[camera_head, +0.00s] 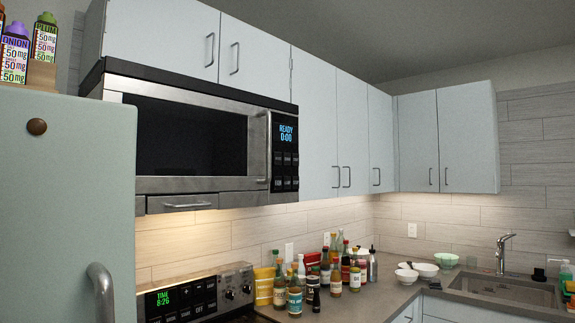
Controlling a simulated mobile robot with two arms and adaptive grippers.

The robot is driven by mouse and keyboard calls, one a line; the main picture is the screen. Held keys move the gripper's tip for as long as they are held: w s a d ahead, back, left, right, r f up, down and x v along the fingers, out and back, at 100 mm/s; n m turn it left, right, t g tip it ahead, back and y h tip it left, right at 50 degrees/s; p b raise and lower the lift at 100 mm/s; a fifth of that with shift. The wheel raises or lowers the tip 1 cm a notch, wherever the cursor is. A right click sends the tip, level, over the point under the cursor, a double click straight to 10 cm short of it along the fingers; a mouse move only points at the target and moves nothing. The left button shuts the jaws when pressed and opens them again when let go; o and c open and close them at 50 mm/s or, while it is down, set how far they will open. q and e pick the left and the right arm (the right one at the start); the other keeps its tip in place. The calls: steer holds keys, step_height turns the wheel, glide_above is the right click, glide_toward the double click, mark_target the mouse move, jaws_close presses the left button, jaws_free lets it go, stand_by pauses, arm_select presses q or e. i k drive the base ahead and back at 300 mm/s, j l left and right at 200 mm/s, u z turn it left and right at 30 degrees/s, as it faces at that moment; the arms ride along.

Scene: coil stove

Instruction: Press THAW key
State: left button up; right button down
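The microwave (190,143) hangs under the upper cabinets, left of the middle. Its door is closed. The black key panel (285,155) is on its right side, with a display (287,132) that reads READY 0:00 in blue. Rows of small dark keys (285,172) sit below the display. Their labels are too small to read, so I cannot tell which one is THAW. Another dark key panel (181,300) with a green TIME 8:26 display is on the stove below. Neither of my grippers is in view.
A pale green fridge (65,190) with a handle (102,290) fills the left. Several bottles (315,280) crowd the counter right of the stove. Bowls (425,269) and a sink (505,289) are farther right. The space in front of the microwave looks clear.

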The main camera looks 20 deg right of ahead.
mark_target(286, 157)
steer(key=i+l+u, duration=0.15)
steer(key=l, duration=0.2)
steer(key=i+l+u, duration=0.2)
steer(key=l, duration=0.2)
steer(key=i+l+u, duration=0.15)
steer(key=l, duration=0.25)
steer(key=i+l+u, duration=0.2)
steer(key=l, duration=0.25)
steer(key=l+u, duration=0.15)
steer(key=l, duration=0.25)
